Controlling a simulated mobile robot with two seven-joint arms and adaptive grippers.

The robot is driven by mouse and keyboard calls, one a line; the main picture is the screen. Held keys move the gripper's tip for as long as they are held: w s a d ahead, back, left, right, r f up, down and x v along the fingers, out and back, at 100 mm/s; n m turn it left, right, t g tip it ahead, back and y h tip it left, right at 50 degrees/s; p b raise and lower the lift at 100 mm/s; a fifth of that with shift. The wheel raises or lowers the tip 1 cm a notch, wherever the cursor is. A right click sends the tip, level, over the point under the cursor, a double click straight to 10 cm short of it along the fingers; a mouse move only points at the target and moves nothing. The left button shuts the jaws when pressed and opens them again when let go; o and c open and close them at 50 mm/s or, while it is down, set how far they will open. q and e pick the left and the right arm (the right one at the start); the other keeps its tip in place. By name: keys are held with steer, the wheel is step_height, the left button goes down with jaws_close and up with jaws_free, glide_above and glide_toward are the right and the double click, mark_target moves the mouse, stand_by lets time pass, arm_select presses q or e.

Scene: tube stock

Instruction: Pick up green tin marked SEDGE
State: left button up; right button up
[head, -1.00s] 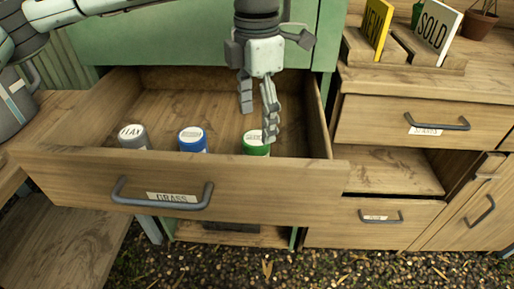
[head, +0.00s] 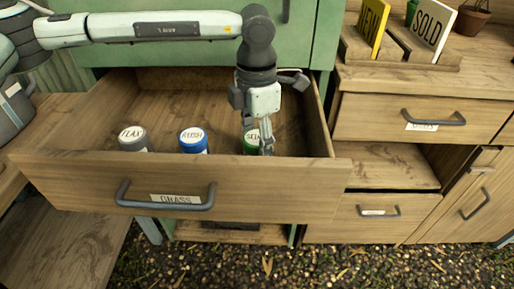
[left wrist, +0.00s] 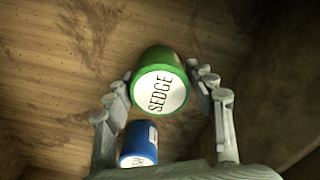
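The green tin marked SEDGE (head: 250,143) stands in the open drawer labelled GRASS (head: 268,182), near its front right. My left gripper (head: 260,138) points down into the drawer at this tin and partly covers it in the head view. In the left wrist view, the green tin (left wrist: 160,85) with its white SEDGE lid lies between the two fingers of my left gripper (left wrist: 163,82). The fingers are spread, one on each side, with narrow gaps to the tin. My right gripper is not in view.
A blue tin marked RUSH (head: 193,141) and a grey tin marked FLAX (head: 134,139) stand to the left in the same drawer. The blue tin (left wrist: 138,145) is close to the left gripper's fingers. The drawer's back is clear.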

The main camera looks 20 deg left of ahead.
arm_select(q)
steer(key=c, duration=0.8)
